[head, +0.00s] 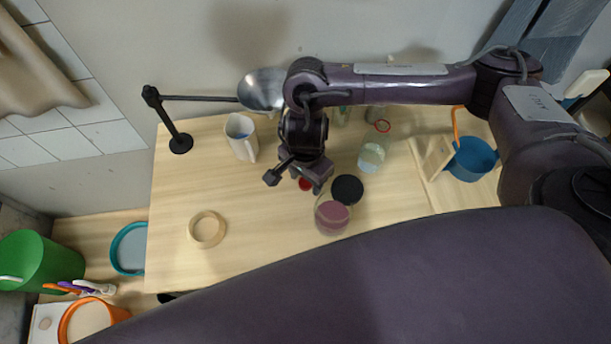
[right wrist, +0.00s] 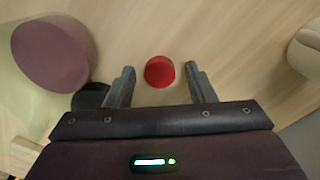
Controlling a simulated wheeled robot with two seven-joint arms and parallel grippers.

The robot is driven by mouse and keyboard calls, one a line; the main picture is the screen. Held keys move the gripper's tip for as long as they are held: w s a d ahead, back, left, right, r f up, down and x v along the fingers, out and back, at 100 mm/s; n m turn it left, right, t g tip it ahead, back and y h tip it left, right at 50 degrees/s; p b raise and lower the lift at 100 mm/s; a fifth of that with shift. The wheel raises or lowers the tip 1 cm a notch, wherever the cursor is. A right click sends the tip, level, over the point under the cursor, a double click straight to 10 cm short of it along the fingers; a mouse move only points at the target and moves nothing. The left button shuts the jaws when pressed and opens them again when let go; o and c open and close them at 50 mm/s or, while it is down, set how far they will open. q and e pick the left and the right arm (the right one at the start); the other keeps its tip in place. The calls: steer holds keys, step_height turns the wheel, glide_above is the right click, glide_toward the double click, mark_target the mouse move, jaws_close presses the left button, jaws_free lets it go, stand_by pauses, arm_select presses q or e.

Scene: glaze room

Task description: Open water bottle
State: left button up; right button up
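The water bottle (head: 372,155) is clear with pale liquid low inside and a red ring at its neck. It stands on the table to the right of my right gripper (head: 308,178). A small round red cap (head: 305,185) is under that gripper in the head view. In the right wrist view, the cap (right wrist: 159,71) sits between the two open fingers of the gripper (right wrist: 162,88), with a gap on each side. It appears to rest on the table. My left gripper is in neither view.
A clear jar with pink contents (head: 332,216) and a black disc (head: 347,189) are close to the right gripper. A blue bucket (head: 472,160) is right.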

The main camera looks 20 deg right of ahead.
mark_target(306, 183)
step_height(306, 183, up, 12)
steer(key=p, duration=0.1)
steer(key=shift+r, duration=0.15)
stand_by(0.6)
steer(key=shift+s, duration=0.15)
